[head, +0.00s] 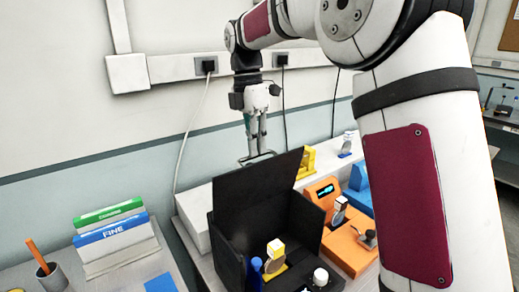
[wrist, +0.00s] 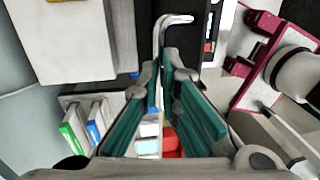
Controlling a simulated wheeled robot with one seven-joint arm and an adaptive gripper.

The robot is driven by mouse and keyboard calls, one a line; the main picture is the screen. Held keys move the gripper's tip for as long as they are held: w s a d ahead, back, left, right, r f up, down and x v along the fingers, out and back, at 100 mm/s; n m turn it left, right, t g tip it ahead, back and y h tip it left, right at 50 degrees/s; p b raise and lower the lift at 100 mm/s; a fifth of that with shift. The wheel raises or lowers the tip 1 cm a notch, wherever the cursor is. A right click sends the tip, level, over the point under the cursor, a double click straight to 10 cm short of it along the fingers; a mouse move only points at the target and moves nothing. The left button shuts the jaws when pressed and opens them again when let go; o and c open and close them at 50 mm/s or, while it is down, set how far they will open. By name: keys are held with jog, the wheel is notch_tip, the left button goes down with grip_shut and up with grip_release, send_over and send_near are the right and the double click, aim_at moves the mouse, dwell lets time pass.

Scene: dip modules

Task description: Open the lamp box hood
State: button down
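The black lamp box (head: 230,259) stands on the bench in the head view, with its black hood (head: 258,195) raised steeply and its inside exposed. A thin metal handle (head: 262,157) shows at the hood's upper edge. My gripper (head: 257,145) points down at this handle from above and behind the hood. In the wrist view the bent silver handle (wrist: 172,20) runs between the tips of my green-padded gripper (wrist: 164,65), which look closed on it. The exact contact is small in the head view and partly hidden by the fingers in the wrist view.
An orange device (head: 348,250) stands close on the right. Cables hang behind.

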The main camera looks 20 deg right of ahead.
jog(key=shift+w+a+f, duration=0.1)
jog(key=shift+w+f, duration=0.1)
jog(key=shift+f, duration=0.9)
jog(key=c, duration=1.7)
grip_release()
jog(key=shift+w+a+r, duration=0.1)
jog(key=shift+w+r, duration=0.25)
jog(key=shift+r, duration=1.65)
jog(key=shift+w+a+r, duration=0.15)
jog(key=shift+w+r, duration=0.25)
jog(key=shift+r, duration=1.65)
jog(key=shift+w+a+r, duration=0.1)
jog(key=shift+w+r, duration=0.25)
jog(key=shift+r, duration=1.65)
